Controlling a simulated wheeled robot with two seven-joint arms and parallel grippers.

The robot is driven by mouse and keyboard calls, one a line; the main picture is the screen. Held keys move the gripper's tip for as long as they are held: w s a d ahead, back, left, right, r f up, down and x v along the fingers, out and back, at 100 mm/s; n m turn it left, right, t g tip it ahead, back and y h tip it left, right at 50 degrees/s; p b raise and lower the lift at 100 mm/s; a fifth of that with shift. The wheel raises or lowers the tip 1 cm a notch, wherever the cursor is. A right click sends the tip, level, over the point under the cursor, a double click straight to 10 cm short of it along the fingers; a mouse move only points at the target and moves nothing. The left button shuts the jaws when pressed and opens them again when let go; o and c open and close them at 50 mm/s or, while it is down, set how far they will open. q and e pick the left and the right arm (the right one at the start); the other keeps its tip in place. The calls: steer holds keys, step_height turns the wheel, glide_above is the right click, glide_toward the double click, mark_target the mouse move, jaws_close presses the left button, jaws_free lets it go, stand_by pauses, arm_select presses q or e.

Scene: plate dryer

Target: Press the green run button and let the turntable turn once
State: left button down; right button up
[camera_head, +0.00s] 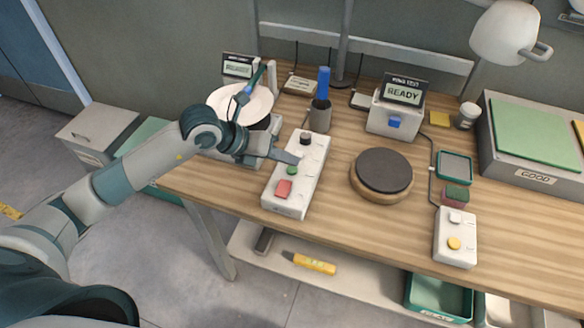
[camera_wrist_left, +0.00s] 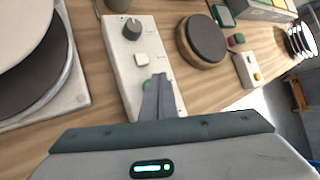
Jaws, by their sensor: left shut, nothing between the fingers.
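The white control box (camera_head: 286,200) on the wooden table carries a black knob, the green run button (camera_head: 292,170) and a red button (camera_head: 284,188). My left gripper (camera_head: 294,160) is shut and empty, its tips over the box right by the green button. In the left wrist view the shut fingers (camera_wrist_left: 160,92) partly cover the green button (camera_wrist_left: 147,85); I cannot tell whether they touch it. The turntable, with a white plate (camera_head: 252,98) on a dark round base, stands left of the box, partly behind my arm; it also shows in the left wrist view (camera_wrist_left: 28,85). My right gripper is not in view.
A dark round pad on a wooden base (camera_head: 382,172) stands right of the box. A cup with a blue-handled tool (camera_head: 321,116) stands behind it. A device with a READY display (camera_head: 404,93) is at the back. A small button box (camera_head: 455,238) stands at the front right.

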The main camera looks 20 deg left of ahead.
arm_select(q)
steer(key=shift+f+b, duration=0.4)
steer(key=shift+f, duration=0.05)
steer(key=shift+f, duration=0.15)
stand_by(0.6)
